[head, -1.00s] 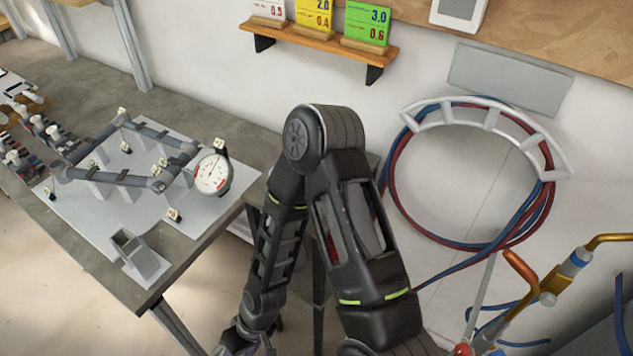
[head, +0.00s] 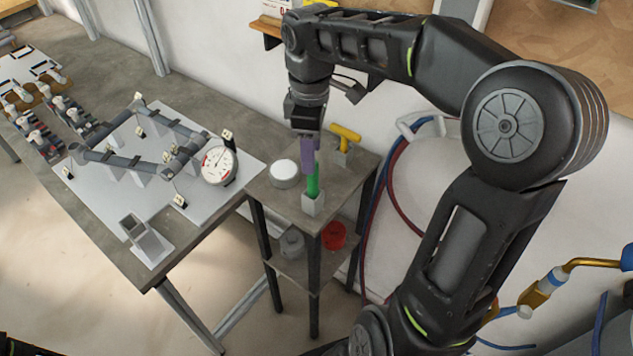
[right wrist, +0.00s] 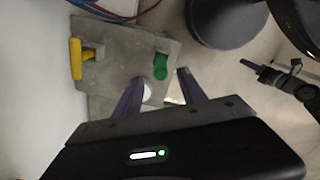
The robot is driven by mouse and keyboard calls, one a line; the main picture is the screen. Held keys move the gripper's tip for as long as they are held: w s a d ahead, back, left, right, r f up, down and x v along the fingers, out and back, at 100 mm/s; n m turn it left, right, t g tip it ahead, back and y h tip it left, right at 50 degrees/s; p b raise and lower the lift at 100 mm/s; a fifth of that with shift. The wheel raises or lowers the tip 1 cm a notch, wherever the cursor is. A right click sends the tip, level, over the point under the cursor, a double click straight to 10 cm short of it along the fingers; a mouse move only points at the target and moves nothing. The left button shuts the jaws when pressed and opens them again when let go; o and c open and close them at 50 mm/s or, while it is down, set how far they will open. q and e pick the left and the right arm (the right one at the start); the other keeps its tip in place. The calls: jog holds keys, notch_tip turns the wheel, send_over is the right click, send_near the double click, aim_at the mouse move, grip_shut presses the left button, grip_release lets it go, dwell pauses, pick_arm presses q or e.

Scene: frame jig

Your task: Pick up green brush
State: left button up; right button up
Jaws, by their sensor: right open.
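The green brush (head: 313,182) stands upright in a small grey holder (head: 313,204) on the top of a small side stand (head: 268,190). My right gripper (head: 307,168), with purple fingers, points down at the brush from above and partly hides its upper part in the head view. In the right wrist view the green brush (right wrist: 160,66) shows just past the two open fingertips (right wrist: 161,76), roughly between them. Nothing is gripped.
A yellow-handled tool (head: 345,135) in a holder and a white round item (head: 285,173) share the stand's top. A red container (head: 333,235) sits on its lower shelf. The workbench (head: 190,240) with a frame jig and dial gauge (head: 218,165) is at left.

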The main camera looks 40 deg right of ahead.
aim_at(313, 178)
jog(key=shift+s+d+f, duration=0.2)
jog(key=shift+d+f, duration=0.2)
jog(key=shift+f, duration=0.05)
jog(key=shift+w+a+f, duration=0.1)
jog(key=shift+a+f, duration=0.05)
jog(key=shift+f, duration=0.8)
jog(key=shift+a+f+p, duration=0.2)
jog(key=shift+f+p, duration=0.45)
jog(key=shift+f, duration=1.95)
jog(key=shift+c, duration=0.3)
grip_shut()
